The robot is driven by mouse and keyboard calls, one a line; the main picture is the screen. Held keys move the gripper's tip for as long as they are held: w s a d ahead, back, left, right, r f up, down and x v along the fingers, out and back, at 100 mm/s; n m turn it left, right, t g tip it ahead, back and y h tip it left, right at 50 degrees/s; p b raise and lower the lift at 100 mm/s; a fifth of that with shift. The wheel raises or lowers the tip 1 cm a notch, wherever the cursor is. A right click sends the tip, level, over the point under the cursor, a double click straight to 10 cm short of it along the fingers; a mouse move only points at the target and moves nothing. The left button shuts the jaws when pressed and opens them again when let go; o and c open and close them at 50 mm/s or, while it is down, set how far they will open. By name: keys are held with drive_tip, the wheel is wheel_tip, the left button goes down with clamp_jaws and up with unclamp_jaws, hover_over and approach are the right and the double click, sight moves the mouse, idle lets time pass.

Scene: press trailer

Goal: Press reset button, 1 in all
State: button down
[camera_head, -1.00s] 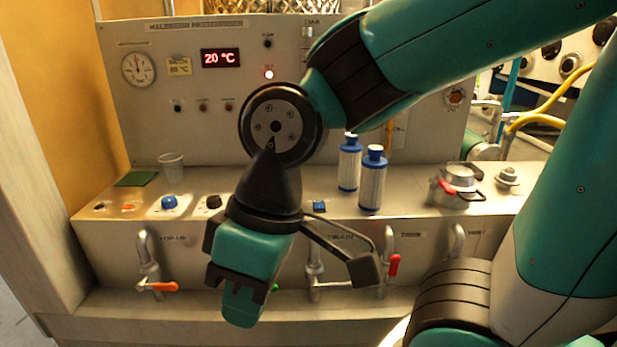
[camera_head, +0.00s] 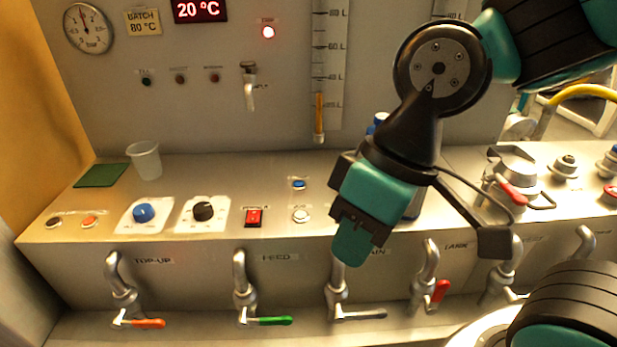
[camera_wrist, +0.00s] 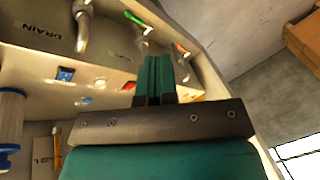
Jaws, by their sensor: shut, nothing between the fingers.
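Several small buttons show in the head view, and I cannot read which is marked reset. A black button (camera_head: 54,222) and an orange-red button (camera_head: 89,222) sit at the counter's left end. My gripper (camera_head: 349,248) is shut and empty, pointing down in front of the counter's front face, right of the white button. It also shows in the wrist view (camera_wrist: 155,80).
Blue (camera_head: 144,212) and black (camera_head: 203,211) knobs and a cup (camera_head: 145,160) stand on the counter. Taps with orange (camera_head: 149,323), green (camera_head: 268,321) and red (camera_head: 440,291) handles project below. A lidded pot (camera_head: 513,178) is at right. The counter's left part is clear of my arm.

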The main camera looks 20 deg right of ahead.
drive_tip(key=m+t+p, duration=0.8)
drive_tip(key=m+p, duration=0.8)
drive_tip(key=m, duration=1.3)
hover_over(298, 184)
wheel_tip(298, 184, down, 2)
drive_tip(key=shift+s+h, duration=0.1)
drive_tip(key=shift+h, duration=0.2)
drive_tip(key=shift+f, duration=0.1)
wheel_tip(298, 184, down, 9)
drive_tip(key=b, duration=0.6)
drive_tip(key=shift+r+b, duration=0.2)
drive_tip(key=shift+b, duration=0.2)
drive_tip(key=shift+f, duration=0.1)
